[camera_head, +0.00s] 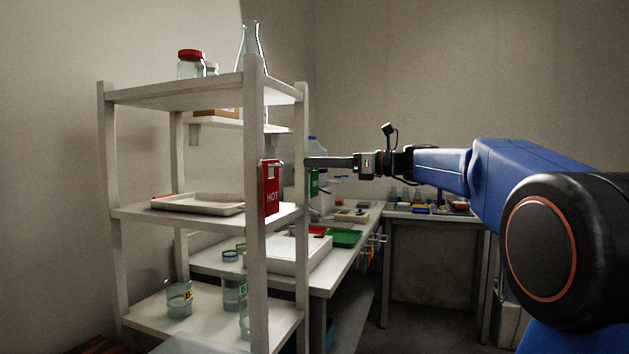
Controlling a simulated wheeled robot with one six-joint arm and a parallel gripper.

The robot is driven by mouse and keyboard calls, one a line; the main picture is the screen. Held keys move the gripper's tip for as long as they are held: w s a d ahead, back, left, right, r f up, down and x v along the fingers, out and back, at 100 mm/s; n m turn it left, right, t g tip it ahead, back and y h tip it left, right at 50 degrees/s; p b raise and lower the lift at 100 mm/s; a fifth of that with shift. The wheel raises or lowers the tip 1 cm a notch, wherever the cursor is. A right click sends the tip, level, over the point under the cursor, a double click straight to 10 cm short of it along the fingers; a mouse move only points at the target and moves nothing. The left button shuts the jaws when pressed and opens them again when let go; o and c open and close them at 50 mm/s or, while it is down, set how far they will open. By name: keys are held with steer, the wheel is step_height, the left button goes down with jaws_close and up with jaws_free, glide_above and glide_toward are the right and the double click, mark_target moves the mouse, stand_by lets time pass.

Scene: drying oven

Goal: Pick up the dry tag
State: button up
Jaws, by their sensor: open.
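The dry tag looks to be the green tag (314,182), hanging just right of the shelf's right post; its white lettering is only partly readable. The post's edge may hide some of it. A red tag marked HOT (271,190) hangs on the front post, to the left. My gripper (309,161) reaches in from the right, its fingers pointing left and ending just above the green tag in the picture. It is open and appears empty. I cannot tell the depth gap between the fingers and the tag.
The white shelf rack (255,230) with upright posts stands close on the left. It holds a tray (200,209), glass jars and a flask (250,48). Behind are a bench (345,262) with a green tray (344,238) and another bench at the back.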

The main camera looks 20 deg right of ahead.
mark_target(301, 162)
steer(key=x, duration=0.6)
steer(key=shift+s+a, duration=0.2)
steer(key=shift+s, duration=0.15)
steer(key=c, duration=1.1)
